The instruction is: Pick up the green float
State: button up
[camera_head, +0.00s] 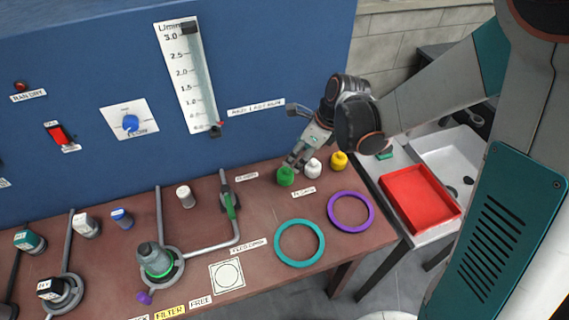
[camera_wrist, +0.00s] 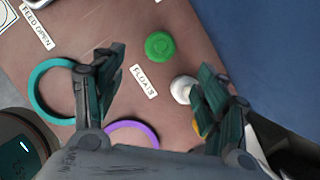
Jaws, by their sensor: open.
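The green float (camera_head: 285,177) stands on the brown table near its back edge, left of a white float (camera_head: 313,168) and a yellow float (camera_head: 339,160). My gripper (camera_head: 292,164) is close above and behind the green float in the head view. In the wrist view the green float (camera_wrist: 160,45) shows its round top, ahead of my gripper (camera_wrist: 155,75) and between the lines of its two fingers. The fingers are wide apart with nothing between them. The white float (camera_wrist: 182,89) is beside the right finger, which partly hides the yellow float (camera_wrist: 197,122).
A teal ring (camera_head: 300,243) and a purple ring (camera_head: 351,212) lie in front of the floats. A blue panel (camera_head: 90,110) rises behind the table. A red tray (camera_head: 420,197) sits by a white sink at right. A pipe with a green-handled valve (camera_head: 230,204) stands at left.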

aim_at(288, 169)
jog(key=b+x, duration=0.2)
jog(key=x, duration=0.6)
jog(key=shift+f+b, duration=0.2)
jog(key=shift+b, duration=0.1)
jog(key=b+x, duration=0.2)
jog(key=x, duration=0.3)
jog(key=shift+d+f+b, duration=0.15)
jog(key=shift+f+b, duration=0.05)
jog(key=shift+b, duration=0.1)
jog(key=shift+r, duration=0.1)
jog(key=c, duration=1.1)
